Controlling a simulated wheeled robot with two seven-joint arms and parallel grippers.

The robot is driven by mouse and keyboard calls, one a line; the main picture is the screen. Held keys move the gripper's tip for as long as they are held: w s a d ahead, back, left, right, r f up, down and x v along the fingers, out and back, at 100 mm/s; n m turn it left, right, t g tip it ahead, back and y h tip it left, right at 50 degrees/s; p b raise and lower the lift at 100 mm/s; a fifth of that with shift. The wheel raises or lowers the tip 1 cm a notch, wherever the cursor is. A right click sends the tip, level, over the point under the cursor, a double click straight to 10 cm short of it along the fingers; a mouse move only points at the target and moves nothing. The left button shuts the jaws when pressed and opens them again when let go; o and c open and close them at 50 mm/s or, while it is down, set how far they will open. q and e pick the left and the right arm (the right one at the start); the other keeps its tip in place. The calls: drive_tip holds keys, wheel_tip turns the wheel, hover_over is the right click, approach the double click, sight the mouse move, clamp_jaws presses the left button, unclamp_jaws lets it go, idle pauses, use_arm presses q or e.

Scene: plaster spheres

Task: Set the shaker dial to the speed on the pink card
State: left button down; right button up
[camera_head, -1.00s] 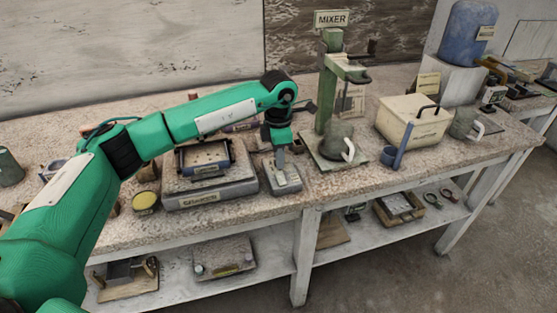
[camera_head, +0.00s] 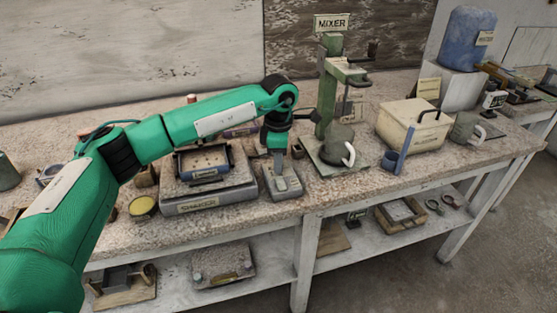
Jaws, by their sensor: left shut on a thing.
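The shaker (camera_head: 207,192) is a grey slab with a yellowish label on its front, near the bench's front edge. A blue-edged tray (camera_head: 202,161) sits on it. A small grey control box (camera_head: 285,190) stands just right of it. My left gripper (camera_head: 279,172) points down onto the top of this box and is shut on the dial there. The dial is hidden by the fingers, so its setting cannot be read. I cannot make out a pink card for certain. My right gripper is not in view.
A yellow-topped jar (camera_head: 143,206) is left of the shaker. A lower shelf holds several items.

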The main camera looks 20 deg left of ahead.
use_arm(q)
drive_tip(key=c, duration=1.2)
unclamp_jaws()
drive_tip(key=shift+r, duration=0.1)
wheel_tip(320, 180, up, 14)
drive_tip(key=shift+w+b, duration=0.2)
drive_tip(key=shift+b, duration=0.1)
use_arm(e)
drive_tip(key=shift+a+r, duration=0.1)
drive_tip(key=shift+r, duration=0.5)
